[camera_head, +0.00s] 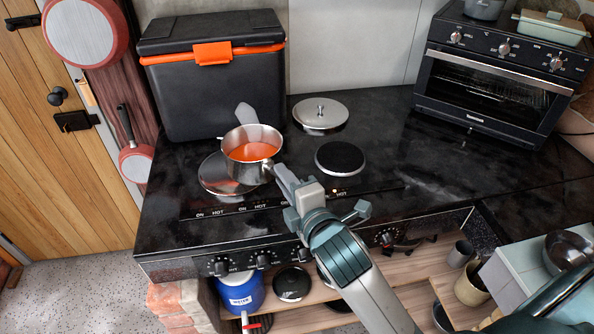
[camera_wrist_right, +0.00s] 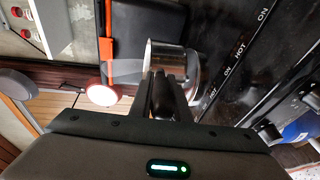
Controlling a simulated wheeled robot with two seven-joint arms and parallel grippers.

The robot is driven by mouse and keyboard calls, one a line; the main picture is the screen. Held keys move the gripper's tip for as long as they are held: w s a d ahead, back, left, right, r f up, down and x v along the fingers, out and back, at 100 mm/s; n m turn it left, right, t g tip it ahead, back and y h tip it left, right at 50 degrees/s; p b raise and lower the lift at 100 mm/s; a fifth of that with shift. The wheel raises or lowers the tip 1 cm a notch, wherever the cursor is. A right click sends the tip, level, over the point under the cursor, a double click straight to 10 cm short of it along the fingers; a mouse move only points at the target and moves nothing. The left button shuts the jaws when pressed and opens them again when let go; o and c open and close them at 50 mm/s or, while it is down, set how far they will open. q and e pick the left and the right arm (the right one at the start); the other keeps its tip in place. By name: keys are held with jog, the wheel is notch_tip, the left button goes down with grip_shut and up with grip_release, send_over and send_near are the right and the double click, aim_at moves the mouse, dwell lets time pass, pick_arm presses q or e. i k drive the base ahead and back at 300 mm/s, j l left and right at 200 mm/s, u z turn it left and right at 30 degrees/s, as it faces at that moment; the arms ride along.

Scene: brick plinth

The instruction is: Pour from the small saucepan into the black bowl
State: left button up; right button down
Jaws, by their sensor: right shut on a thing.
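The small saucepan (camera_head: 235,171) is shiny steel and holds orange liquid (camera_head: 252,152). It is at the left hob, roughly upright; I cannot tell whether it touches the hob or hangs just above. My right gripper (camera_head: 284,181) is shut on its handle, on the near right side. In the right wrist view, the saucepan (camera_wrist_right: 160,54) is just beyond my gripper's fingers (camera_wrist_right: 166,88), with the dark handle between them. A dark, shiny bowl (camera_head: 566,251) stands at the lower right; I cannot tell whether it is the black bowl. My left gripper is not in view.
A silver disc (camera_head: 212,178) lies beside the saucepan. A grey flat shape (camera_head: 245,113) stands behind it. A black cool box (camera_head: 213,95), a lid (camera_head: 320,112) and an oven (camera_head: 490,90) stand further back. The counter right of the bare hob plate (camera_head: 340,158) is clear.

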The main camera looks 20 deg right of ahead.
aim_at(562, 250)
jog(key=z, duration=2.65)
